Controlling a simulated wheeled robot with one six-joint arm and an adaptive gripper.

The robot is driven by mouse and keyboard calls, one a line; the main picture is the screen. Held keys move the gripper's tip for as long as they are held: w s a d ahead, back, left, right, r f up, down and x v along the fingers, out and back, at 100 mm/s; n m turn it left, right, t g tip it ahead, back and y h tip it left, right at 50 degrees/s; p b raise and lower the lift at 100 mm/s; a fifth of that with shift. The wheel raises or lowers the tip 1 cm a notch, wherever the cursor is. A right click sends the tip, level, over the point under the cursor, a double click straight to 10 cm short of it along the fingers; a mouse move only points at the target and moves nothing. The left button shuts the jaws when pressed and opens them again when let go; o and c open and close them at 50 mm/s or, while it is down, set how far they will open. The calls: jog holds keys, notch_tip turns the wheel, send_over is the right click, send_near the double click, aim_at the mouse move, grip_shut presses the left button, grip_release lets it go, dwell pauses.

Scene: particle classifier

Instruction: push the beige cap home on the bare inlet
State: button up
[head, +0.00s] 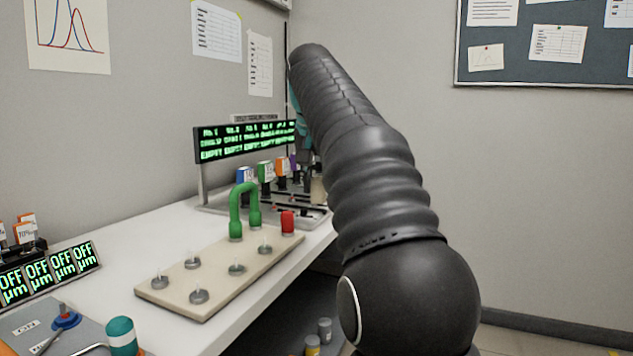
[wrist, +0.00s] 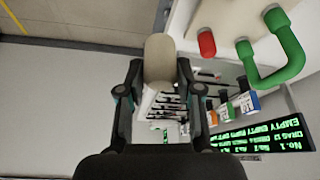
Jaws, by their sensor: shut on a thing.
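The beige cap (wrist: 159,57) is between the fingertips of my gripper (wrist: 159,76) in the wrist view, its rounded end pointing away from the palm. In the head view the beige cap (head: 318,190) is a small pale shape beside my arm, which hides most of my gripper. A beige board (head: 215,262) on the bench carries several bare metal fittings, one of them at the front left (head: 159,282). I cannot tell which one is the bare inlet. The cap is apart from the board, beyond its far end.
A green U-shaped tube (head: 236,208) and a red cap (head: 288,222) stand at the board's far end. Behind is a rack with a green-lit display (head: 245,140) and coloured tags. A teal-topped cylinder (head: 121,335) stands at the front left. The bench's right edge is near.

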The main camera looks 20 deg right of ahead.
jog(key=shift+r, duration=0.1)
jog(key=shift+r+p, duration=1.1)
jog(key=shift+p, duration=0.25)
jog(key=shift+r, duration=1.1)
jog(key=shift+r, duration=0.1)
jog(key=shift+w+r, duration=0.1)
jog(key=shift+r, duration=1.3)
jog(key=shift+s, duration=0.2)
